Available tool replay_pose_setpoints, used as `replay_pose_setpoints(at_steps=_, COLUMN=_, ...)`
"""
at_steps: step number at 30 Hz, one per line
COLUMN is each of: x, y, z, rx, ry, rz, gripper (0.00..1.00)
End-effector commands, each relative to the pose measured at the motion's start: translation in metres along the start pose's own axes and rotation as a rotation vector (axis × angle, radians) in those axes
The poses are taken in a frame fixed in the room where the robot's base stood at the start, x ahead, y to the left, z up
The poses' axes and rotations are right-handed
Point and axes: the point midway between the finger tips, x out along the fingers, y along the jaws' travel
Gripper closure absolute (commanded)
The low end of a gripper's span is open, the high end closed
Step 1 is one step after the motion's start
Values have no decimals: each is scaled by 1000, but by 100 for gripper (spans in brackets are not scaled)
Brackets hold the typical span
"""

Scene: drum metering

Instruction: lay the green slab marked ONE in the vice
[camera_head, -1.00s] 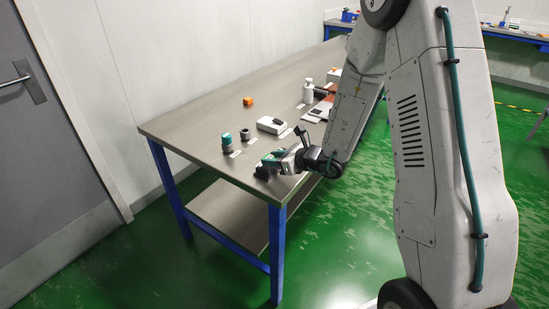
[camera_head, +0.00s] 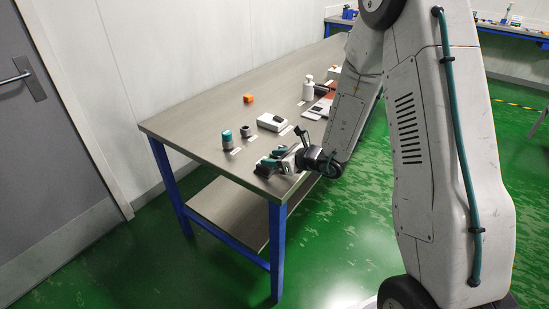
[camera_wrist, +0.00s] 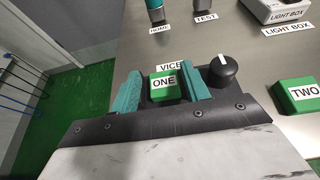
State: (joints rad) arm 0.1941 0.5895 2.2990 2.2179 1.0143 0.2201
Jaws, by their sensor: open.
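In the head view my gripper (camera_head: 272,161) is low over the vice (camera_head: 262,171) at the table's near corner; the slab cannot be made out there.
A black knob (camera_wrist: 222,70) stands close to the right finger. A green slab marked TWO (camera_wrist: 296,95) lies further right. A teal-topped cylinder (camera_head: 227,140), a dark cylinder (camera_head: 240,132), a light box (camera_head: 271,122) and an orange block (camera_head: 248,98) stand on the table (camera_head: 200,115).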

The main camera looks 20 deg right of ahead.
Motion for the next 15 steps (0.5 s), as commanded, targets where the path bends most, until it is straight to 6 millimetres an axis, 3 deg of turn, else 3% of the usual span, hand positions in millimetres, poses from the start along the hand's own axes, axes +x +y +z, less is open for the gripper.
replay_pose_setpoints(at_steps=5, x=-19, y=0, z=8, rx=2, ry=3, rz=-3, gripper=43)
replay_pose_setpoints(at_steps=15, x=-95, y=-1, z=9, rx=1, ry=0, rz=-5, gripper=43)
